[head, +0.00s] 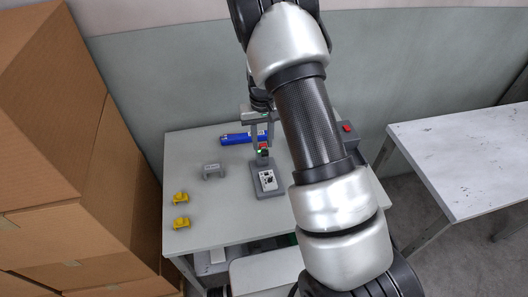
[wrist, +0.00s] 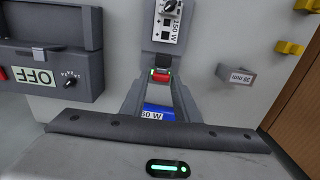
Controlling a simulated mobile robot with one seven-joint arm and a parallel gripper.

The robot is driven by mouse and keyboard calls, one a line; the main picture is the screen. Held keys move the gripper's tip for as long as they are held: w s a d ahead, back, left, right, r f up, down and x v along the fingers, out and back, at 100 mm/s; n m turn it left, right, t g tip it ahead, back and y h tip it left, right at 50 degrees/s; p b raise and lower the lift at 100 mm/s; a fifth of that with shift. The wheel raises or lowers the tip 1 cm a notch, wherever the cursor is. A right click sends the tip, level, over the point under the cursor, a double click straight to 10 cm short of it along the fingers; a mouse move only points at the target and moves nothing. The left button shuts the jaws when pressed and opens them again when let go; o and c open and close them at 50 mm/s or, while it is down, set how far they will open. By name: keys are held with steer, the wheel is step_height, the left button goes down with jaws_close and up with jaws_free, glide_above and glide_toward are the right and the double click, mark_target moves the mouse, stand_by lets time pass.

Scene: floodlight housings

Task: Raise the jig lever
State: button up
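The jig (head: 268,193) has a grey base on the table, with a white plate (head: 268,180) lying in it; in the wrist view the plate (wrist: 169,28) reads 150 W. A red lever handle (head: 263,145) is at the jig's back end, with small green lights beside it. The handle (wrist: 161,77) also shows in the wrist view, between the far ends of my fingers. My gripper (head: 258,132) points down just above and behind the handle. Its two fingers stand apart, and I see no clear contact with the handle. I cannot tell the lever's exact angle.
A dark box marked OFF (wrist: 50,70) with a red button stands at the right. Cardboard boxes (head: 45,150) rise at left; another table (head: 465,160) is at right.

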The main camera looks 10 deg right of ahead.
steer(key=shift+r, duration=0.1)
step_height(320, 180, up, 7)
steer(key=p, duration=0.4)
stand_by(0.3)
stand_by(0.4)
step_height(320, 180, up, 11)
steer(key=t, duration=0.1)
glide_above(263, 152)
steer(key=s+r+t+y, duration=0.1)
steer(key=s+r+t, duration=0.1)
steer(key=s+r, duration=0.75)
steer(key=s+r+t, duration=0.1)
steer(key=s+r, duration=0.2)
steer(key=s, duration=0.4)
steer(key=s+r+t+h, duration=0.1)
steer(key=s+r, duration=0.3)
steer(key=s, duration=0.4)
steer(key=shift+d+r+t, duration=0.25)
steer(key=shift+t, duration=0.05)
